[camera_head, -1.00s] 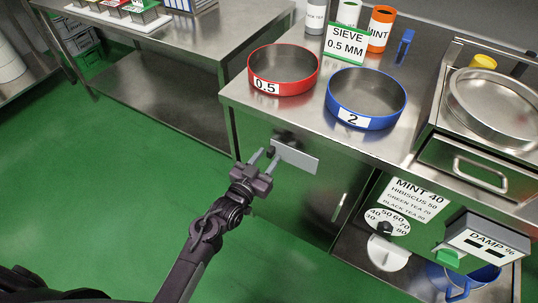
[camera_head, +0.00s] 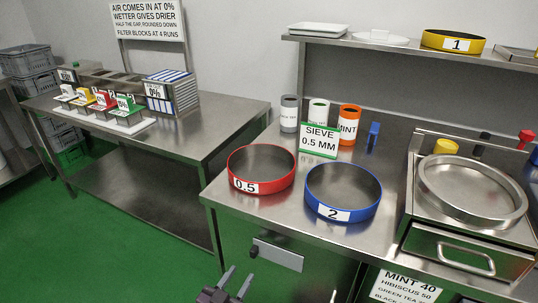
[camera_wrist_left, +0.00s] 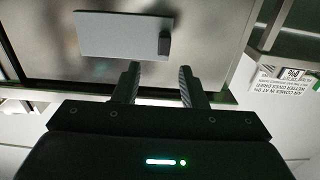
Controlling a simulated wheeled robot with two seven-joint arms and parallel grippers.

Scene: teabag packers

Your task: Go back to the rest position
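My left gripper (camera_head: 236,283) is at the bottom of the head view, in front of the steel cabinet below the counter edge. Its two fingers are apart with nothing between them. In the left wrist view the gripper (camera_wrist_left: 158,82) also shows open and empty, with a cabinet front and a pale grey plate (camera_wrist_left: 110,35) with a dark knob beyond the fingertips. In the head view that plate (camera_head: 278,253) is on the cabinet front, close to the gripper. My right gripper is not in view.
The steel counter (camera_head: 300,222) holds a red 0.5 sieve (camera_head: 240,190), a blue 2 sieve (camera_head: 330,215), canisters (camera_head: 347,126) and a sieve machine (camera_head: 470,195). A side table (camera_head: 215,125) stands at left. Green floor (camera_head: 100,255) is clear at lower left.

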